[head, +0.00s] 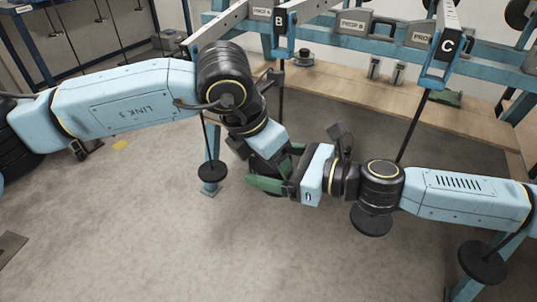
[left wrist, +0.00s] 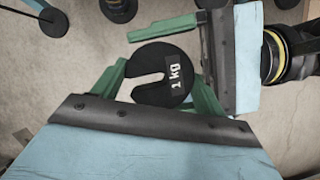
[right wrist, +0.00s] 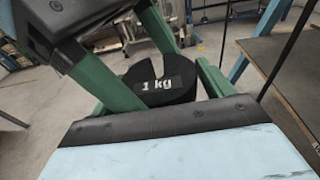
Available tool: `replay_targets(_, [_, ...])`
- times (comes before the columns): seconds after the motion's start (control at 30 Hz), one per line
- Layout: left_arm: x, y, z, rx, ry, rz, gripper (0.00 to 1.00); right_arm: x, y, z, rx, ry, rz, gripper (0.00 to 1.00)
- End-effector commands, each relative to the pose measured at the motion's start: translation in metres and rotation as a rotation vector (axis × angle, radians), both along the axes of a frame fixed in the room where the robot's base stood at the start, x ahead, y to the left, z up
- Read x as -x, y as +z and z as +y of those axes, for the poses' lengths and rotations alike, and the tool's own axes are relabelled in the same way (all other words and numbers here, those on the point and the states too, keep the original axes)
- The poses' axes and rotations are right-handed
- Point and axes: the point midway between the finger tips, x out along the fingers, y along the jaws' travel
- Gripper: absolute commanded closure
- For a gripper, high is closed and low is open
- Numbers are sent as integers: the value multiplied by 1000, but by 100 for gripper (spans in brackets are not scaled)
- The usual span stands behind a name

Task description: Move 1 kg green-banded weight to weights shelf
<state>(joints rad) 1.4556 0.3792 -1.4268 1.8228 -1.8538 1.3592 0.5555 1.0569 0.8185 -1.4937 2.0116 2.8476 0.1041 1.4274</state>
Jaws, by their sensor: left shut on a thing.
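The 1 kg weight is a black slotted disc with a white "1 kg" label, in the left wrist view (left wrist: 165,82) and the right wrist view (right wrist: 161,85). I see no clear green band on it. My left gripper (left wrist: 160,72) is shut on the weight, its green fingers on both sides. My right gripper (head: 268,170) reaches in from the right, fingers spread around the same weight, close to the left gripper. It looks open; any contact is hidden. In the head view the grippers mostly cover the weight. I cannot tell which surface is the weights shelf.
A blue frame holds levers marked B (head: 279,20) and C (head: 447,45).

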Motion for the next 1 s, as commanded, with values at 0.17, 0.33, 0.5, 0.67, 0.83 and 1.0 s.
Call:
replay_targets(0.17, [-1,3,-1,5,-1,-5,86,0,-1,0,2,0,3,4])
replay_targets(0.33, [-1,3,-1,5,-1,-5,86,1,-2,0,2,0,4,4])
replay_targets(0.5, [-1,3,-1,5,-1,-5,86,3,-2,-5,3,-2,6,4])
replay_targets(0.67, [-1,3,-1,5,-1,-5,86,11,1,-23,3,-3,5,4])
replay_targets(0.83, [-1,3,-1,5,-1,-5,86,24,4,-50,4,-5,6,4])
replay_targets(1.0, [-1,3,-1,5,-1,-5,86,39,8,-77,3,-4,8,4])
